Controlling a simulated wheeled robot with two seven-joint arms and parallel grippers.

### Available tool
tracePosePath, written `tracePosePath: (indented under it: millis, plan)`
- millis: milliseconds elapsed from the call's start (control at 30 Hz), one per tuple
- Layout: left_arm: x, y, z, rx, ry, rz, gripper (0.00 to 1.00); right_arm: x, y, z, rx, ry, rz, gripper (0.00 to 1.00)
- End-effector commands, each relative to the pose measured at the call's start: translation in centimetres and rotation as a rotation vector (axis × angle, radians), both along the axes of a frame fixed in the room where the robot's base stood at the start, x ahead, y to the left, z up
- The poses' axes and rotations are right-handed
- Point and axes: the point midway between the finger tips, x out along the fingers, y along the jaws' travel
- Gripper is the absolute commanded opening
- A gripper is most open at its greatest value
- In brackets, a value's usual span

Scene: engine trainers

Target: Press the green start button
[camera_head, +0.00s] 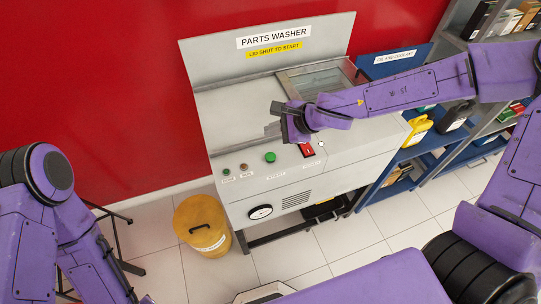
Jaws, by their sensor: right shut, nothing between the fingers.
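A round green button (270,157) is on the sloped front panel of the grey parts washer (330,165). A smaller dark green button or lamp (227,171) and a brownish one (243,167) are to its left, and a red switch (306,150) is to its right.
An upright panel (220,60) reads "PARTS WASHER" and "LID SHUT TO START". A yellow bin (202,224) stands on the floor at the washer's left. A blue shelf (385,165) with a yellow jug (416,130) and a dark container is at right. A red wall is behind.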

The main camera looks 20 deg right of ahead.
Motion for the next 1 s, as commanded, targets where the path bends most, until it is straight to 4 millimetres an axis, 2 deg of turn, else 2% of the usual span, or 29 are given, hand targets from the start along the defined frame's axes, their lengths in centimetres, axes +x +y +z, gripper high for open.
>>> tracePosePath:
  millis: [533,700,1000]
  plan:
    - [0.0,0.0,-7.7,0.000,0.000,0.000,0.48,0.0,0.0,-7.6,-0.001,0.001,0.001,0.00]
    - [0.0,0.0,-8.6,0.000,0.000,0.000,0.48,0.0,0.0,-8.6,-0.001,0.001,0.000,0.00]
    - [0.0,0.0,-8.4,0.000,0.000,0.000,0.48,0.0,0.0,-8.4,-0.001,0.001,0.000,0.00]
